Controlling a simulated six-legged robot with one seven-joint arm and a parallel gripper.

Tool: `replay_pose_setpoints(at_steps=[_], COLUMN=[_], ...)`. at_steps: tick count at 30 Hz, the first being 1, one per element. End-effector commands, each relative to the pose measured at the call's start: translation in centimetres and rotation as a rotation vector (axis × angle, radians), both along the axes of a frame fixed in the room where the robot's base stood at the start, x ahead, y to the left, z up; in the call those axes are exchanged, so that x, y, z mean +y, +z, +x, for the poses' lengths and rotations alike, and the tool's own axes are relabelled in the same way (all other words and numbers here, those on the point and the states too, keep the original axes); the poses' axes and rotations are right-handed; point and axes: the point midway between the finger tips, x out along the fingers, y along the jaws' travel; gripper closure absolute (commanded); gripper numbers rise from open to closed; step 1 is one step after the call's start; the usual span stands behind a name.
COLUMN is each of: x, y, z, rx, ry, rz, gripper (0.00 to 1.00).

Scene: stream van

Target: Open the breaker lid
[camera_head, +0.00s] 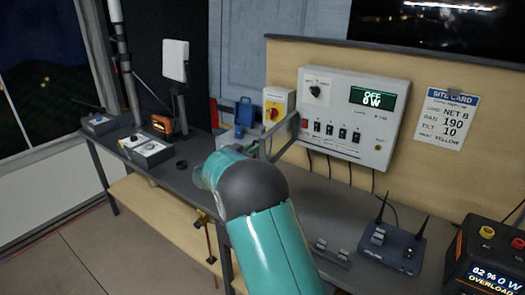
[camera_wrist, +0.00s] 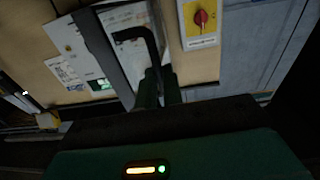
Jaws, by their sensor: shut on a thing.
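The breaker panel (camera_head: 340,120) is a white box on the wooden board, with a row of small black switches, a knob and a display reading OFF, 0 W. It also shows tilted in the wrist view (camera_wrist: 75,42). A grey bar (camera_head: 285,132), seemingly the lid's edge or handle, sticks out at the panel's left side. In the wrist view my gripper (camera_wrist: 161,75) is shut on a dark bent handle (camera_wrist: 135,34) in front of the panel. In the head view my arm hides most of the gripper. Whether the lid is raised I cannot tell.
A yellow box with a red knob (camera_head: 273,108) is close left of the panel. A site card (camera_head: 442,117) hangs to the right. On the grey bench (camera_head: 345,215) are a router with antennas (camera_head: 390,245), a power unit (camera_head: 485,260) and control boxes (camera_head: 148,150).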

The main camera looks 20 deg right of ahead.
Motion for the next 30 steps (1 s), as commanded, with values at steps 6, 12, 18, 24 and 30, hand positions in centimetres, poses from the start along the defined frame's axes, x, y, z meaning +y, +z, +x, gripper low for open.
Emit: replay_pose_setpoints(at_steps=[6, 12, 18, 24, 30], x=[0.45, 0.53, 0.47, 0.6, 0.82], y=[0.34, 0.41, 0.42, 0.29, 0.24], z=[0.45, 0.43, 0.4, 0.44, 0.44], rx=[-0.005, -0.005, -0.006, -0.004, -0.004], ry=[-0.021, -0.021, -0.021, -0.02, -0.019], rz=[-0.005, -0.006, -0.006, -0.004, -0.002], gripper=[1.0, 1.0, 0.84, 0.7, 0.7])
